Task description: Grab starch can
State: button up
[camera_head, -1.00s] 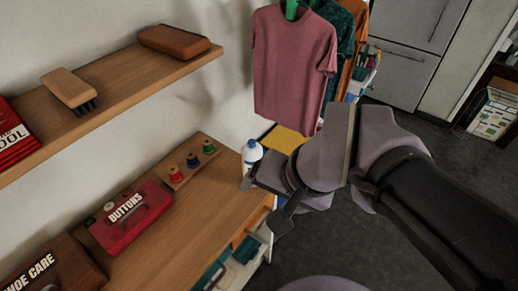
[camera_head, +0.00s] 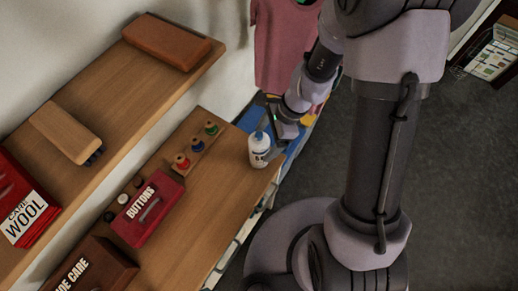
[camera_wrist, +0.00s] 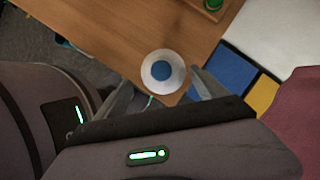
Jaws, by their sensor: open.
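The starch can (camera_head: 259,153) is white with a blue cap and stands upright at the right end of the lower wooden shelf. In the wrist view I see the can (camera_wrist: 150,72) from above, as a white disc with a blue centre. My gripper (camera_head: 270,122) is open beside the top of the can. In the wrist view the gripper's fingers (camera_wrist: 160,80) are on either side of the can, with gaps between. The can's label is too small to read fully.
A holder with red, blue and green spools (camera_head: 195,146) is left of the can. A red BUTTONS box (camera_head: 148,210) is farther along the shelf. The upper shelf holds a brush (camera_head: 66,132) and a brown case (camera_head: 166,42). A pink shirt (camera_head: 283,45) hangs behind.

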jog(key=x, duration=0.1)
jog(key=b+x, duration=0.1)
jog(key=x, duration=0.1)
jog(key=w+x, duration=0.1)
jog(key=x, duration=0.1)
jog(key=shift+f+b, duration=0.2)
jog(key=shift+b, duration=0.15)
jog(key=shift+s+r, duration=0.1)
jog(key=shift+s, duration=0.05)
grip_shut()
